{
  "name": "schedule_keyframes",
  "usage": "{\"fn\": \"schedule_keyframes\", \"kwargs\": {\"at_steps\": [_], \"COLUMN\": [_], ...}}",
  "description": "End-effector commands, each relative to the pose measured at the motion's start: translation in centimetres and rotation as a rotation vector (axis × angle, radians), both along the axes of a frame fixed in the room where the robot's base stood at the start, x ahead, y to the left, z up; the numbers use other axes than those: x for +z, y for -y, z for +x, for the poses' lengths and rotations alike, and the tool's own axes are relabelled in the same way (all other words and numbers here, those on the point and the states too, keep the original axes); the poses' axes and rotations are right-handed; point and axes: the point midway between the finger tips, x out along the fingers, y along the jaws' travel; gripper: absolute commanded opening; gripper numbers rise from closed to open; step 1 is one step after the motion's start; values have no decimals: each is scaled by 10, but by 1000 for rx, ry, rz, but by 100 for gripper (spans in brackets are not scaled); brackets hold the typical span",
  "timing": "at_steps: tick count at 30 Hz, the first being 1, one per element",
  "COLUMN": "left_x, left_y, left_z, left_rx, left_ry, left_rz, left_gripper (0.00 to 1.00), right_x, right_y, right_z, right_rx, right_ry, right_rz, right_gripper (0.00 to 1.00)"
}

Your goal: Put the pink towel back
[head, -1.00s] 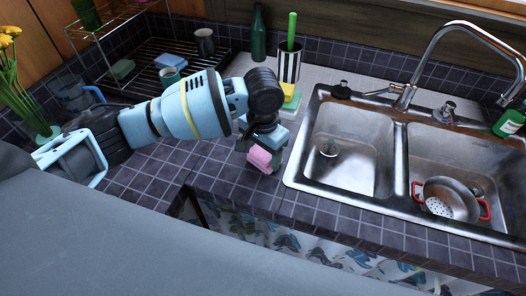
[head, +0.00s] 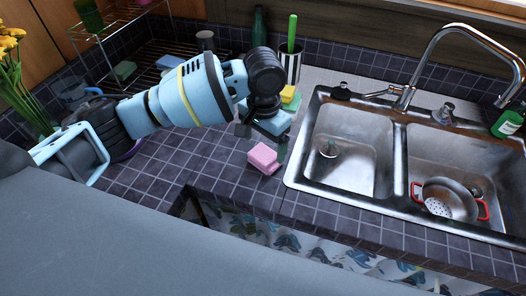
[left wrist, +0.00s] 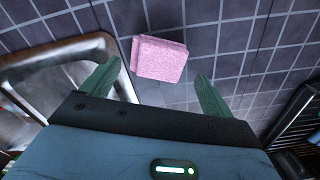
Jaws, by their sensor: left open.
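The pink towel (head: 263,157) is a small folded block on the dark tiled counter, left of the sink's near left corner. It also shows in the left wrist view (left wrist: 160,60), just beyond the fingertips. My left gripper (head: 262,138) is open and empty, just above and behind the towel in the head view. Its two green fingers (left wrist: 157,78) are spread wide with nothing between them. My right gripper is out of view.
A double sink (head: 400,210) with a red-handled colander (head: 450,199) lies to the right. A yellow sponge (head: 289,94) and a striped utensil cup (head: 289,66) stand behind the gripper. A wire rack (head: 150,62) is at back left. The tiles left of the towel are clear.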

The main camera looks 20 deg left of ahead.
Motion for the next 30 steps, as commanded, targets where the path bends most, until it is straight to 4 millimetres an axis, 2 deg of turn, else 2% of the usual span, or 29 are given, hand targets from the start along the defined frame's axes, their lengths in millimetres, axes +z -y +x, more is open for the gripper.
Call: {"fn": "schedule_keyframes", "kwargs": {"at_steps": [1,6,12,17,30], "left_x": [15,47,69,75,75], "left_y": [0,0,1,0,0], "left_z": [0,0,0,0,0], "left_rx": [-1,-1,-1,-1,-1], "left_ry": [7,6,3,-1,-1], "left_rz": [-1,-2,-1,0,0], "left_gripper": [87,87,87,87,87], "right_x": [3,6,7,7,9], "right_y": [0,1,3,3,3], "right_z": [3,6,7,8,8], "right_rx": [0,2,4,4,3], "right_ry": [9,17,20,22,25], "right_rz": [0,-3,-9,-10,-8], "right_gripper": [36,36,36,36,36]}}
